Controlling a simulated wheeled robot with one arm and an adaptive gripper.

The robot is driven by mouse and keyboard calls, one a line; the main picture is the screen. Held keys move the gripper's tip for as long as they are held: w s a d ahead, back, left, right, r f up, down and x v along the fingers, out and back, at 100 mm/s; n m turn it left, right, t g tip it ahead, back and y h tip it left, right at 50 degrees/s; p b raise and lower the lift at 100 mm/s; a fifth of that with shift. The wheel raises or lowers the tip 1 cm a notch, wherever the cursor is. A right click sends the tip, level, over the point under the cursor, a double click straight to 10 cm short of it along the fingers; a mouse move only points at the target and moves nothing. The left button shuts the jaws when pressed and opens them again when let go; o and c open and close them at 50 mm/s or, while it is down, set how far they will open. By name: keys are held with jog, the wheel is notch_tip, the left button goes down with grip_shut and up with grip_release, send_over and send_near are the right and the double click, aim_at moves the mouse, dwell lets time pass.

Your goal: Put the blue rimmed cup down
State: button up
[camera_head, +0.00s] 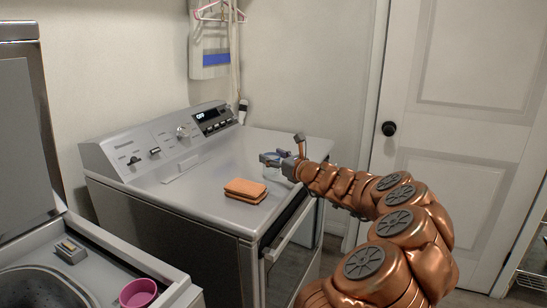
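The blue rimmed cup (277,174) is small and pale, with blue showing near its top. It is at the right part of the silver dryer's top (225,170), to the right of the orange sponges. My gripper (275,159) reaches in from the right and its grey fingers are at the cup's rim, seemingly closed on it. The fingers and wrist hide part of the cup. I cannot tell whether the cup's base touches the dryer top.
Stacked orange sponges (245,190) lie near the dryer's front edge. Its control panel (160,140) runs along the back. The open topload washer (110,265) at left has a pink cup (138,293) on its rim. Clear room lies behind my gripper on the dryer.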

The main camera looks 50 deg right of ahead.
jog(key=shift+o, duration=1.1)
jog(key=shift+r, duration=0.15)
jog(key=s+a, duration=0.1)
jog(key=s, duration=1.1)
jog(key=shift+a, duration=0.2)
